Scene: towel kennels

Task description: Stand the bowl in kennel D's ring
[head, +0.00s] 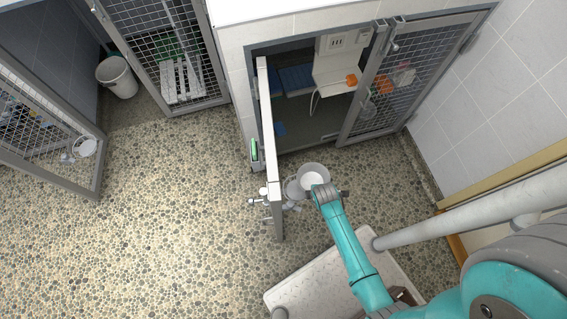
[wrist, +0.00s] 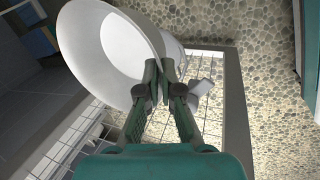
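The white bowl (head: 312,177) is off the floor in front of the open kennel, at the end of my arm. In the wrist view the bowl (wrist: 88,35) fills the upper left, tilted in the picture, and looks empty. My gripper (wrist: 159,80) has its fingertips closed on the bowl's near rim; it also shows in the head view (head: 326,192). A grey-white round fitting (head: 293,189) sits beside the open door, just left of the bowl. It is partly hidden, and I cannot tell whether it is the ring. No kennel letter is readable.
The open kennel door (head: 273,185) stands edge-on left of my gripper. A mesh door (head: 388,92) covers the kennel's right side. Another open door (head: 45,130) with a white round item (head: 85,147) is at far left. The pebbled floor (head: 170,210) is clear.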

